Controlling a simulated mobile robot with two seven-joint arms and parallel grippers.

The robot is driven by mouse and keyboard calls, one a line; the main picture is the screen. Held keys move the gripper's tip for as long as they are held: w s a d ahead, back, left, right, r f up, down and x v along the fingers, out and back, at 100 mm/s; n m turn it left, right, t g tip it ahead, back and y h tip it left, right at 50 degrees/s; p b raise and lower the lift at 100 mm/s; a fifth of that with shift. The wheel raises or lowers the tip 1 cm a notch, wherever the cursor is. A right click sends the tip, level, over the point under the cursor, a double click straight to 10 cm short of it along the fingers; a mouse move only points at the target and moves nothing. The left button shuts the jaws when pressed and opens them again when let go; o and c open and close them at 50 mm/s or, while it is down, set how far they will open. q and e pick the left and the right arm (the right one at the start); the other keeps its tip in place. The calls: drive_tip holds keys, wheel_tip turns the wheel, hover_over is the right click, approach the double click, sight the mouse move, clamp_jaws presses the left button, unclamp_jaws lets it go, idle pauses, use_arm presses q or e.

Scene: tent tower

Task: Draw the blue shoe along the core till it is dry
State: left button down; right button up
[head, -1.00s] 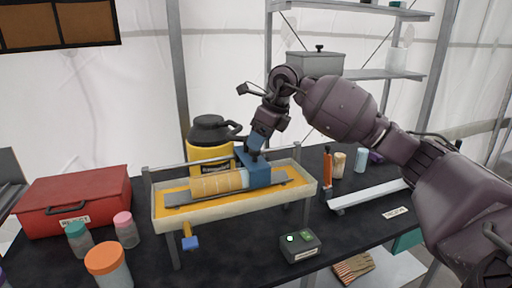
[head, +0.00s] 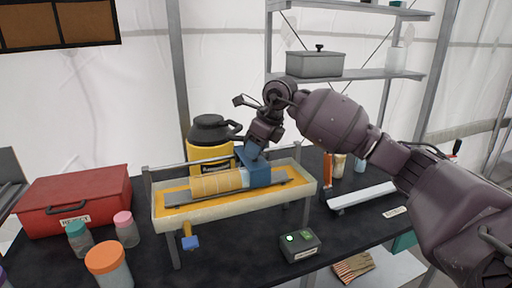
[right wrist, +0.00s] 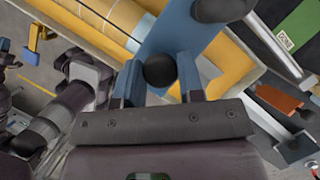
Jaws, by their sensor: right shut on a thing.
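The core (head: 215,184) is a pale yellow cylinder lying along a grey bar in a cream tray (head: 235,208) with yellow inside. The blue shoe (head: 262,176) sits at the core's right end. My right gripper (head: 252,150) is above the shoe. In the right wrist view my right gripper (right wrist: 160,80) has its blue fingers shut on a black knob (right wrist: 160,70) at the blue shoe (right wrist: 190,32). The core (right wrist: 105,18) also shows there, beside the shoe. Whether the core's surface is wet cannot be told.
A yellow container with a black lid (head: 208,145) stands close behind the tray. A red box (head: 75,200) and several capped jars are at the left. A small dark box with a green light (head: 298,246) is in front. A white rail (head: 362,196) lies at the right.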

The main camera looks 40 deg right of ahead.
clamp_jaws()
drive_tip(key=a, duration=0.2)
drive_tip(key=w+a, duration=0.1)
drive_tip(key=a, duration=0.3)
drive_tip(key=shift+w, duration=0.25)
drive_tip(key=shift+d+r, duration=0.1)
drive_tip(key=o, duration=1)
unclamp_jaws()
drive_tip(key=v, duration=1)
drive_tip(key=shift+s+r+b, duration=0.2)
drive_tip(key=shift+r+b, duration=0.15)
drive_tip(key=shift+d, duration=0.1)
